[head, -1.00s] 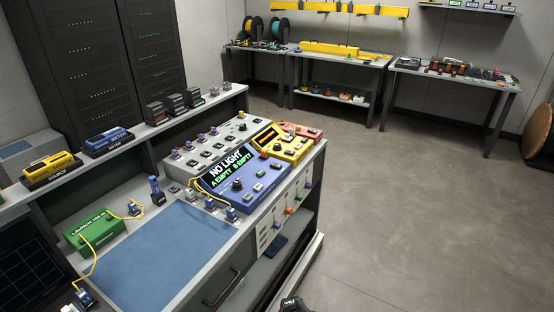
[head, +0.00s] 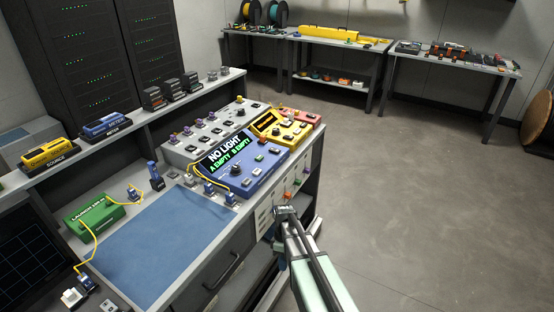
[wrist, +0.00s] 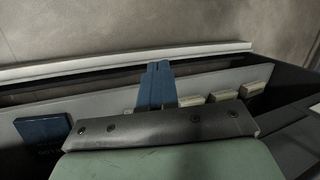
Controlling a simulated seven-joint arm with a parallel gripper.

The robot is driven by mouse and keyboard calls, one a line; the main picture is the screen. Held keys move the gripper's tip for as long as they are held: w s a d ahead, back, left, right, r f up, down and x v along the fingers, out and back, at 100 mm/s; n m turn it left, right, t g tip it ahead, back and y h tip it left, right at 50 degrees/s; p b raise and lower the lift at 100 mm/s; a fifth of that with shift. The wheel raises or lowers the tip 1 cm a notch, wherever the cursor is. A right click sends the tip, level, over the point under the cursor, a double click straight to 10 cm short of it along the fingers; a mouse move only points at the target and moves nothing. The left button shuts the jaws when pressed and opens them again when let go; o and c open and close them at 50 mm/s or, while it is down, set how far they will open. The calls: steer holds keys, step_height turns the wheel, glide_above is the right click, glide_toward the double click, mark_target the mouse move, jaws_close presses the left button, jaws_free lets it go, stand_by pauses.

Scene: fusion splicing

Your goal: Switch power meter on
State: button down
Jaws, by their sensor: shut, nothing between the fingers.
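The blue bench instrument (head: 246,181) has a lit screen reading "NO LIGHT, A EMPTY, B EMPTY", a dark knob and several buttons. A small blue unit (head: 105,127) labelled METER sits on the raised shelf. The pictures do not settle which one is the power meter. My gripper (head: 284,211) is at the front edge of the bench, in front of and below the blue instrument, apart from its buttons. In the wrist view its blue fingers (wrist: 156,86) are together with nothing between them.
A yellow instrument (head: 286,132) with a dark display stands behind the blue one. A grey panel (head: 203,146) with several knobs lies to the left. The blue mat (head: 160,245) is clear. Coloured knobs line the bench's front panel.

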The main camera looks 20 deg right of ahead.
steer(key=w+d+r+n+t, duration=0.25)
steer(key=w+r+n, duration=0.45)
steer(key=w+r, duration=1.2)
step_height(320, 180, up, 24)
steer(key=r+n+t+h, duration=0.1)
steer(key=n+t, duration=0.1)
steer(key=n, duration=0.7)
glide_above(277, 150)
steer(key=shift+s+f+g, duration=0.1)
steer(key=shift+f+g, duration=0.15)
steer(key=shift+f, duration=0.15)
step_height(277, 150, down, 14)
steer(key=shift+r, duration=0.1)
